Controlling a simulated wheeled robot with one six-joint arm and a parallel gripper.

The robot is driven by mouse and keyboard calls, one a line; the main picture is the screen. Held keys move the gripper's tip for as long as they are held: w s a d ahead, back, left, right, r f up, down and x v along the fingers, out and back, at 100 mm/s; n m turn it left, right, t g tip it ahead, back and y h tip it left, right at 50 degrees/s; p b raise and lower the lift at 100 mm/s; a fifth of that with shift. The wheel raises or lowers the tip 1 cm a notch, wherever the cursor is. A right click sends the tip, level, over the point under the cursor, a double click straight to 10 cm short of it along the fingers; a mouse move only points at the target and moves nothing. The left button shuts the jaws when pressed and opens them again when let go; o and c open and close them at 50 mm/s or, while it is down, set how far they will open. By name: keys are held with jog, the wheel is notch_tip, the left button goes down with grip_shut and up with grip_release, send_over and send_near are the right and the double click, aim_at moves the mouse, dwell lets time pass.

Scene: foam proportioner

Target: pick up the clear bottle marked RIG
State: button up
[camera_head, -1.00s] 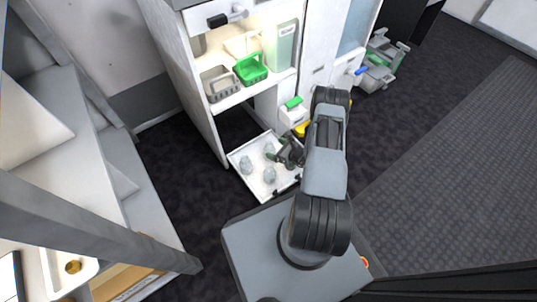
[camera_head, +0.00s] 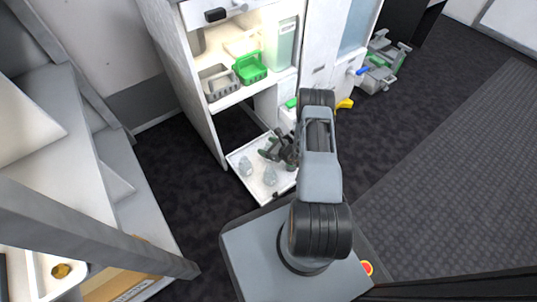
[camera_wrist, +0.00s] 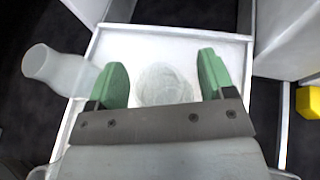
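Two clear bottles show in the pulled-out white drawer in the head view, one at the left (camera_head: 246,167) and one nearer the front (camera_head: 270,176). No marking can be read, so I cannot tell which is RIG. My gripper (camera_head: 268,149) is over the back part of the drawer. In the wrist view my gripper (camera_wrist: 161,72) is open, its green fingers wide apart. A clear bottle (camera_wrist: 165,86) lies between and below them, partly hidden by the gripper body.
The white drawer (camera_head: 241,177) has a raised rim and stands below a cabinet shelf. A green basket (camera_head: 250,69) and a grey basket (camera_head: 219,83) sit on that shelf. A yellow object (camera_wrist: 308,102) is right of the drawer.

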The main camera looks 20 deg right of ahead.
jog(key=shift+r, duration=0.1)
jog(key=c, duration=0.7)
